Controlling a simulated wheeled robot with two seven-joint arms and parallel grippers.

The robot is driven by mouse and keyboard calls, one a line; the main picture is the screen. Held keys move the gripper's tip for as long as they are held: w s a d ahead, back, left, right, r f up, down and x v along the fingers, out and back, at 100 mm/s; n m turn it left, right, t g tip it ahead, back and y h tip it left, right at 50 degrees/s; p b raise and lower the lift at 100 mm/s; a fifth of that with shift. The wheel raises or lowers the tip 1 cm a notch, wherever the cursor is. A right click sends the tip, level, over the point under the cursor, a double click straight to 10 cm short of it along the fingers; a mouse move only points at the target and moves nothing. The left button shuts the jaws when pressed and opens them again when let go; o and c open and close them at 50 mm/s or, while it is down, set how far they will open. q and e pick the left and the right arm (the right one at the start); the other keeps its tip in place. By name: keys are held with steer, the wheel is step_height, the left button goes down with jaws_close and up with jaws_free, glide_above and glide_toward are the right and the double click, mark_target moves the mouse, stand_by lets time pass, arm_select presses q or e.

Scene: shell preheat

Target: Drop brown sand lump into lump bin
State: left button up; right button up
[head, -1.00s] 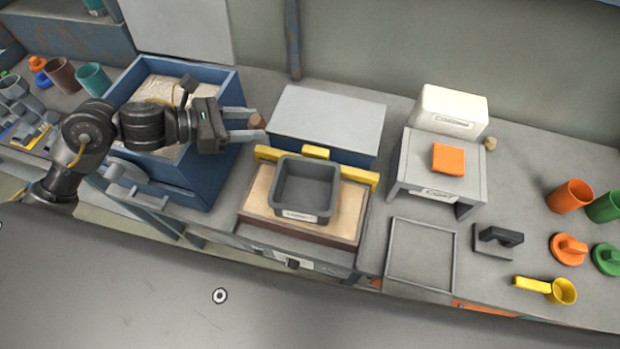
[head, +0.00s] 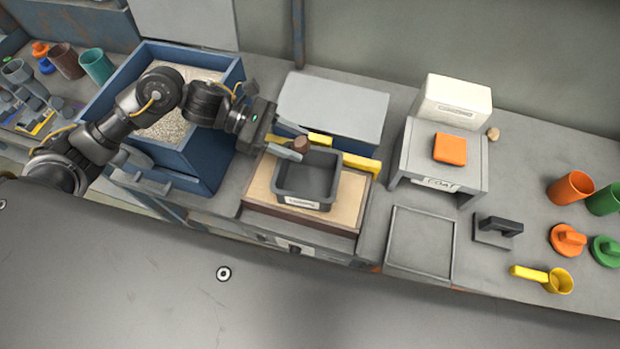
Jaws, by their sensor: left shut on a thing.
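My left gripper (head: 292,149) comes in from the left and is shut on a small brown sand lump (head: 301,144) at its fingertips. It holds the lump over the back left part of a dark grey open bin (head: 296,202) with a label on its front. The bin looks empty, and its label is too small to read. It stands on a tan board. I cannot tell how high the lump is above the bin. My right gripper is not in view.
A blue sand box (head: 196,167) stands left of the bin. To the right are a grey stand (head: 407,165) with an orange block (head: 450,149) and an empty grey frame (head: 421,242).

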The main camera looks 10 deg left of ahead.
arm_select(q)
step_height(320, 180, down, 2)
steer(key=shift+f, duration=0.6)
steer(key=o, duration=1.1)
steer(key=shift+a, duration=0.1)
steer(key=b+v, duration=0.5)
steer(key=v, duration=0.5)
steer(key=shift+a, duration=0.35)
